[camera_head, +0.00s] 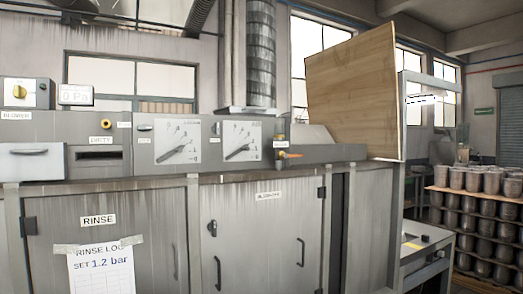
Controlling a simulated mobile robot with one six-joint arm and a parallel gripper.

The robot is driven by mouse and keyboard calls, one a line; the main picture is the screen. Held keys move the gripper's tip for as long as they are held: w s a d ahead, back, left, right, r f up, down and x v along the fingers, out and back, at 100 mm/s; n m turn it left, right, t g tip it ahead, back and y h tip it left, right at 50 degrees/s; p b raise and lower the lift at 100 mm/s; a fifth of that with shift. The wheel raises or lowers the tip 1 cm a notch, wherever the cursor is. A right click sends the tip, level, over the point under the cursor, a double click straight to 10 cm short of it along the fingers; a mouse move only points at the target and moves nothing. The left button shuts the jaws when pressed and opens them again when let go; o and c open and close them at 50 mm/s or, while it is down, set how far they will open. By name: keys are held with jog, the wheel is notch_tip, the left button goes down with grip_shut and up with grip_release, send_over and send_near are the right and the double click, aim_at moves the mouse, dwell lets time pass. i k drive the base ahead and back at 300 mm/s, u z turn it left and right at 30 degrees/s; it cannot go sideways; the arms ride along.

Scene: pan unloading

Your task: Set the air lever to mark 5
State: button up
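Two white scale plates sit side by side on the grey machine panel. The left plate (178,140) has a grey lever (172,153) pointing down-left from upper right. The right plate (242,140) has a similar lever (238,152) at much the same slant. Small labels lie beside the plates, but they and the scale marks are too small to read, so I cannot tell which lever is the air one or its mark. My gripper is not in view.
A blower box (27,92) with a yellow knob and a "0 Pa" display (76,95) stand at left. A rinse log (101,268) reads "SET 1.2 bar". An orange handle (289,155) is right of the plates. A large wooden board (352,95) stands right; stacked pots (475,220) stand beyond.

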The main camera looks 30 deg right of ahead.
aim_at(245, 148)
jog(key=z, duration=0.6)
jog(key=k, duration=1.3)
jog(key=u, duration=0.1)
jog(key=i, duration=0.7)
jog(key=u, duration=0.7)
jog(key=i, duration=0.75)
jog(key=u, duration=0.55)
jog(key=i, duration=0.7)
jog(key=u, duration=0.2)
